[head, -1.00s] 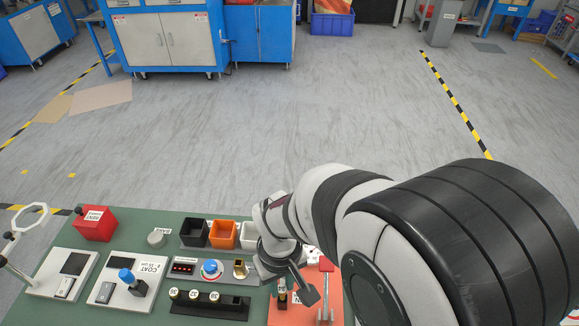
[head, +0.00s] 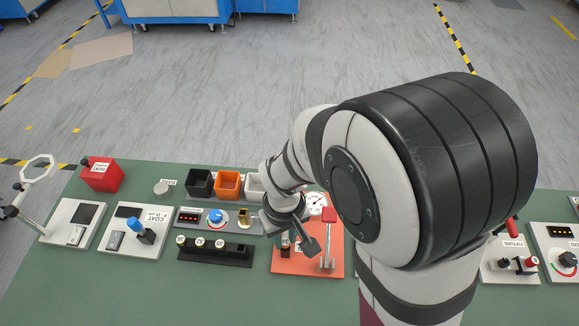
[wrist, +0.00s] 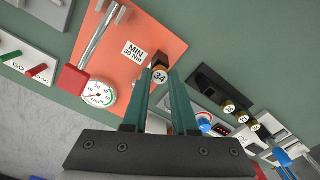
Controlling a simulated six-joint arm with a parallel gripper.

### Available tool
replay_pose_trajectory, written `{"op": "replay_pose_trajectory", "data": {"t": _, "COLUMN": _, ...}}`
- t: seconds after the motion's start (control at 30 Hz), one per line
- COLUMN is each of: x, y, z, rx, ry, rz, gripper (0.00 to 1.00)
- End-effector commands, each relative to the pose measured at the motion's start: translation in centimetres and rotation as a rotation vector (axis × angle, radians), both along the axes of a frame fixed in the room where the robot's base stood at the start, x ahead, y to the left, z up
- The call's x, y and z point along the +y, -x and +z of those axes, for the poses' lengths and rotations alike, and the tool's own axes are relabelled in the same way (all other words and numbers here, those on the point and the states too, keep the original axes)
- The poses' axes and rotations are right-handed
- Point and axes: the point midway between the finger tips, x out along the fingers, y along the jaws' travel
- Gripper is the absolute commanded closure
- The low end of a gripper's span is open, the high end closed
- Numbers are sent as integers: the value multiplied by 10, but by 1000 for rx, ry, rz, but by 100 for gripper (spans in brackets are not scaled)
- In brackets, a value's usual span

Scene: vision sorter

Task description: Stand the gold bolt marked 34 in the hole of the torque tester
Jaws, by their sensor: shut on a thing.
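The torque tester is an orange plate (head: 300,265) with a dial gauge, a lever with a red block and a "MIN 30 Nm" label; it also shows in the wrist view (wrist: 170,25). My gripper (wrist: 160,85) is over this plate, its green fingers shut on the gold bolt marked 34 (wrist: 160,76). The bolt's marked end faces the wrist camera. A dark brown part (wrist: 159,59) shows just beyond the bolt's head, at the plate. The hole is hidden, and I cannot tell whether the bolt's lower end is in it. In the head view my gripper (head: 287,243) partly covers the bolt.
A black rack (head: 240,254) holds several marked bolts left of the tester. Behind it are a grey unit with a blue knob (head: 216,216) and black, orange and white bins (head: 228,184). The tester's lever (head: 328,245) stands close to the right of my gripper.

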Motion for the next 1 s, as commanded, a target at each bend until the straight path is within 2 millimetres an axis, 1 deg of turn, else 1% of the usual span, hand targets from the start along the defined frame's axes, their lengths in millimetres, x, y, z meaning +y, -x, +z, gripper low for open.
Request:
{"op": "replay_pose_trajectory", "data": {"t": 0.23, "x": 0, "y": 0, "z": 0, "rx": 0, "ry": 0, "rz": 0, "gripper": 100}}
{"op": "replay_pose_trajectory", "data": {"t": 0.27, "x": 0, "y": 0, "z": 0, "rx": 0, "ry": 0, "rz": 0, "gripper": 72}}
{"op": "replay_pose_trajectory", "data": {"t": 0.3, "x": 0, "y": 0, "z": 0, "rx": 0, "ry": 0, "rz": 0, "gripper": 65}}
{"op": "replay_pose_trajectory", "data": {"t": 0.43, "x": 0, "y": 0, "z": 0, "rx": 0, "ry": 0, "rz": 0, "gripper": 42}}
{"op": "replay_pose_trajectory", "data": {"t": 0.47, "x": 0, "y": 0, "z": 0, "rx": 0, "ry": 0, "rz": 0, "gripper": 39}}
{"op": "replay_pose_trajectory", "data": {"t": 0.67, "x": 0, "y": 0, "z": 0, "rx": 0, "ry": 0, "rz": 0, "gripper": 39}}
{"op": "replay_pose_trajectory", "data": {"t": 0.8, "x": 0, "y": 0, "z": 0, "rx": 0, "ry": 0, "rz": 0, "gripper": 14}}
{"op": "replay_pose_trajectory", "data": {"t": 1.0, "x": 0, "y": 0, "z": 0, "rx": 0, "ry": 0, "rz": 0, "gripper": 14}}
